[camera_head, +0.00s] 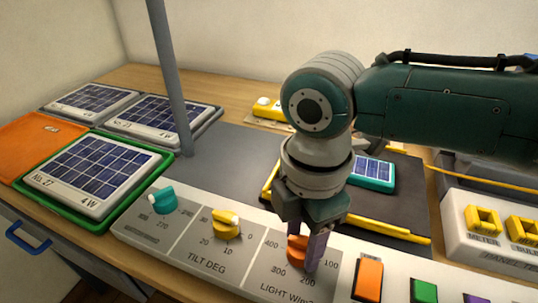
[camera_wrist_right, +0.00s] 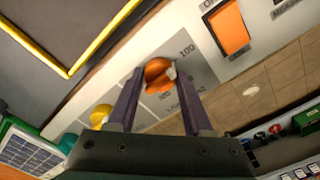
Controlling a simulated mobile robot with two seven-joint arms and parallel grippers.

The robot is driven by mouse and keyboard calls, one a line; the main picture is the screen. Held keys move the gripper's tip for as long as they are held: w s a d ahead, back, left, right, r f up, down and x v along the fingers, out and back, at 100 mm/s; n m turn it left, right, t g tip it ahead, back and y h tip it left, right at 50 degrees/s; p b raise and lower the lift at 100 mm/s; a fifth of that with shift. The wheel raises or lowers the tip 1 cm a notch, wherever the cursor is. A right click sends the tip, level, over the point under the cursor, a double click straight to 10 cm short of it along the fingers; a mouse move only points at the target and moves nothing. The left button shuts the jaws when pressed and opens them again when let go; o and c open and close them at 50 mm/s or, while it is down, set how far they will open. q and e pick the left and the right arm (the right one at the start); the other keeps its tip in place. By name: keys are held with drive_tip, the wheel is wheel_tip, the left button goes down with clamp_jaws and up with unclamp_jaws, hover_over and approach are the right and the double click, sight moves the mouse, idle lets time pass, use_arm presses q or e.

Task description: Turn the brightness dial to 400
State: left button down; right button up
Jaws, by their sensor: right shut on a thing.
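The brightness dial (camera_head: 296,250) is an orange knob on the light panel section, marked 100, 200, 300 and 400, at the front of the bench. It also shows in the right wrist view (camera_wrist_right: 157,72), between the two fingers. My right gripper (camera_head: 308,255) points down over the panel and is shut on this dial. The fingers hide part of the knob, and a pale mark shows on its side in the wrist view. I cannot tell exactly which number it points to. My left gripper is not in view.
Left of the dial are a yellow tilt dial (camera_head: 226,223) and a teal dial (camera_head: 163,199). An orange switch (camera_head: 368,279) sits close on the right. A grey post (camera_head: 171,75) rises behind the panel. Solar panels (camera_head: 88,167) lie at left, and a teal-framed one (camera_head: 372,172) behind the gripper.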

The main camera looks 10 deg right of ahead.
clamp_jaws()
